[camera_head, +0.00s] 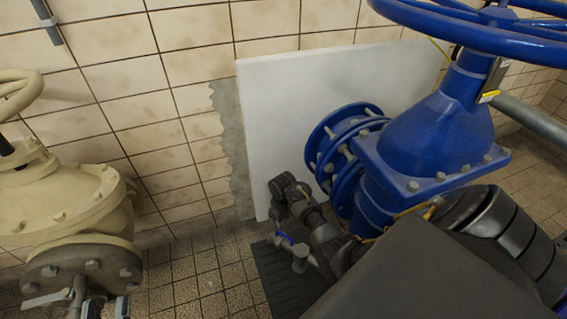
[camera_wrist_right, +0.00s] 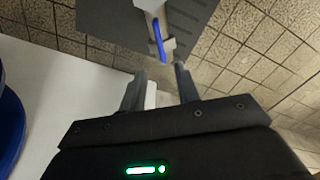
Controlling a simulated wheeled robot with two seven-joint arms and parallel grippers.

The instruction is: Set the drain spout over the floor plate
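The drain spout (camera_head: 300,257) is a small pale metal fitting with a blue lever, beside the blue valve in the head view. It hangs over part of the dark floor plate (camera_head: 272,272). In the right wrist view the spout (camera_wrist_right: 166,22) is just beyond my right gripper's fingertips (camera_wrist_right: 161,68), with the grey plate (camera_wrist_right: 100,22) below. The right fingers stand apart, and I see no grip on the spout. In the head view dark jointed parts (camera_head: 325,238) crowd the spout and hide its upper end. My left gripper is not visible.
The blue valve (camera_head: 425,140) with its large handwheel fills the right. A white panel (camera_head: 280,95) leans on the tiled wall behind it. A cream valve (camera_head: 65,200) stands at the left. Tiled floor (camera_head: 190,285) between the valves is clear.

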